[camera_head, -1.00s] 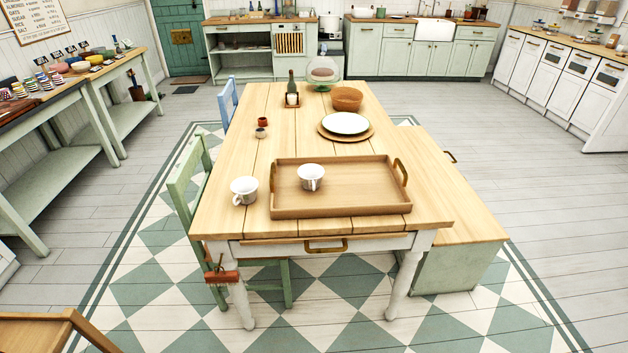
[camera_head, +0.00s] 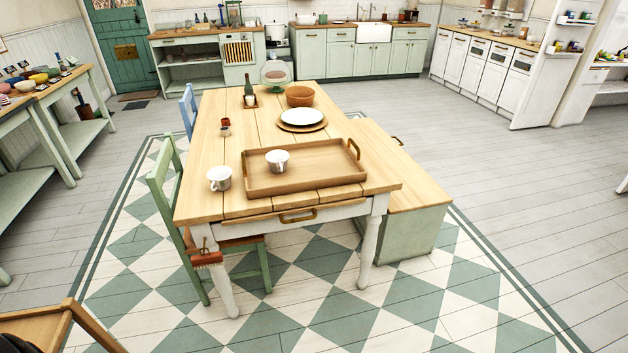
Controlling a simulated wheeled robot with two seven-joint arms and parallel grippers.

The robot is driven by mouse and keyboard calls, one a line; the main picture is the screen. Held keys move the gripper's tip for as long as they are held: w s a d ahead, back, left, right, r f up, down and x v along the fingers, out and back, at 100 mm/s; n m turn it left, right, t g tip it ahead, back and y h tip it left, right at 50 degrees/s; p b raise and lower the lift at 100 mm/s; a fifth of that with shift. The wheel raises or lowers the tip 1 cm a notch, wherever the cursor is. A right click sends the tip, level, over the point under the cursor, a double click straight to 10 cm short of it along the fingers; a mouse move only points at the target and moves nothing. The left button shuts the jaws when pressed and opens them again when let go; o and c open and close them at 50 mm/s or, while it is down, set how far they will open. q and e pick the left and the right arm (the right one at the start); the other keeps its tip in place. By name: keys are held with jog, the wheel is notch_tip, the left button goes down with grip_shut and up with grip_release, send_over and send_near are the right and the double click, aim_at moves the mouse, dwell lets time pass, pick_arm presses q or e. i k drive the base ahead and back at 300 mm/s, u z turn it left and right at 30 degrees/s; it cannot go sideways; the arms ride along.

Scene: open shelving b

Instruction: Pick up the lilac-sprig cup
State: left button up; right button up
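Two white cups show. One cup (camera_head: 219,178) stands on the bare wooden tabletop (camera_head: 215,130) near its left front edge, with its handle toward the lower left. The other cup (camera_head: 277,160) stands inside a wooden tray (camera_head: 330,188), toward its left side. Both look upright. The decoration on them is too small to read, so I cannot tell which one has lilac sprigs. Neither of my grippers is in view.
A green chair (camera_head: 163,190) stands at the table's left side and a bench (camera_head: 405,190) along its right. A plate (camera_head: 302,117), a bowl (camera_head: 300,96) and a bottle (camera_head: 248,90) are farther back. Open floor (camera_head: 500,210) lies to the right.

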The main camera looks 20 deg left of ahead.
aim_at(277, 160)
jog(key=z, duration=0.25)
jog(key=k, duration=0.65)
jog(key=z, duration=0.9)
jog(key=i, duration=2.25)
jog(key=u, duration=1.5)
jog(key=i, duration=0.7)
jog(key=u, duration=0.7)
